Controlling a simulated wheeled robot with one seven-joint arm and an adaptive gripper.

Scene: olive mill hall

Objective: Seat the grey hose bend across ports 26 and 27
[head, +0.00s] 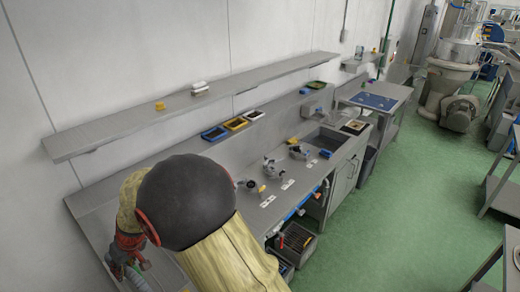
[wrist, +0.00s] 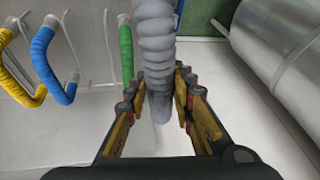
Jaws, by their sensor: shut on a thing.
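The grey hose bend (wrist: 156,45) is a ribbed grey tube in the wrist view, running from the top edge down between the fingers. My gripper (wrist: 161,85) is shut on it, with a finger on either side. The upper part of the bend is cut off by the frame, so its full shape does not show. No port numbers can be read, and I cannot tell which ports are 26 and 27.
Yellow (wrist: 18,70), blue (wrist: 48,65) and green (wrist: 126,55) hose bends hang left of the grey one in the wrist view. A large metal cylinder (wrist: 275,45) is at right. In the head view, several fittings stand on the counter (head: 258,214) below a long shelf (head: 130,122).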

